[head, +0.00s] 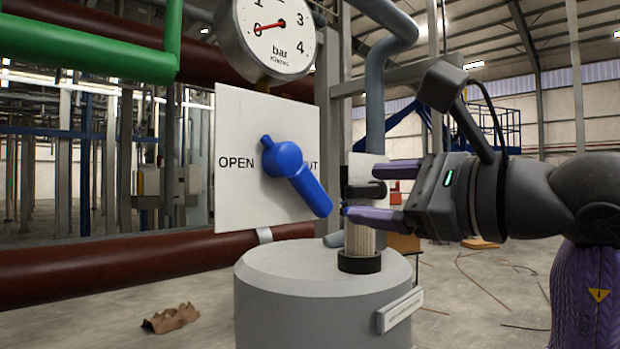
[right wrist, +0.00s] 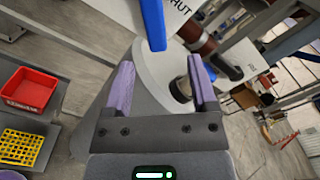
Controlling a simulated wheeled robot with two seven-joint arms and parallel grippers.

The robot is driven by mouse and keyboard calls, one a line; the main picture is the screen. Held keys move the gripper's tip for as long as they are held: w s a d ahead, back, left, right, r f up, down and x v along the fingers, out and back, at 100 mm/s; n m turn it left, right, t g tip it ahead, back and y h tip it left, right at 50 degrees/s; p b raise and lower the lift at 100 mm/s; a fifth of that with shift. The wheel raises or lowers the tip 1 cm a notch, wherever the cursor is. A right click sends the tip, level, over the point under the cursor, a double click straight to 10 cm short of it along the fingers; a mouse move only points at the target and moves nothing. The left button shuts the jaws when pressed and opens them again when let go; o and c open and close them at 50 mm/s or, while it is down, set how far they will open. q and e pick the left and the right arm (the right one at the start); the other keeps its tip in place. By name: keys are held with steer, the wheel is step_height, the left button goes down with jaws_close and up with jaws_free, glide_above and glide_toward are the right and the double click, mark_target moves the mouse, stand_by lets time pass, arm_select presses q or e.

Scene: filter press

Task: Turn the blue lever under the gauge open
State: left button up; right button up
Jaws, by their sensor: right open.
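The blue lever (head: 298,178) is mounted on a white plate (head: 237,200) lettered OPEN on the left and, partly covered, SHUT on the right. Its handle slants down and to the right from the hub. The round gauge (head: 279,45) above it has its red needle near 0. My right gripper (head: 366,190) is open and empty, to the right of the handle's end and apart from it. In the right wrist view the lever (right wrist: 153,24) shows at the top, beyond the purple fingers (right wrist: 160,85). My left gripper is not in view.
A grey cylindrical housing (head: 300,300) stands below the plate, with a pale filter cartridge (head: 359,240) with black ends on top, close behind my right fingers. A dark red pipe (head: 130,262) runs behind. The right wrist view shows a red bin (right wrist: 28,89) and a yellow crate (right wrist: 20,148).

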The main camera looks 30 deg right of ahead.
mark_target(317, 189)
steer(key=w, duration=0.1)
steer(key=w+a+p, duration=0.1)
steer(key=w+a, duration=0.1)
steer(key=shift+a+r+p, duration=0.15)
steer(key=shift+r+p, duration=0.1)
steer(key=shift+p, duration=0.05)
steer(key=p+x, duration=0.2)
steer(key=x, duration=0.3)
steer(key=shift+w+f, duration=0.1)
steer(key=shift+f, duration=0.05)
steer(key=shift+w+f, duration=0.1)
steer(key=shift+w, duration=0.15)
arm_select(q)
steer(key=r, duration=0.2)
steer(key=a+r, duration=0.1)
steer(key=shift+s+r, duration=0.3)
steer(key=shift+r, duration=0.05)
arm_select(e)
steer(key=shift+c, duration=0.2)
steer(key=c, duration=0.4)
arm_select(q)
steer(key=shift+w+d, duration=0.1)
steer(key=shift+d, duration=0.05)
arm_select(e)
jaws_close()
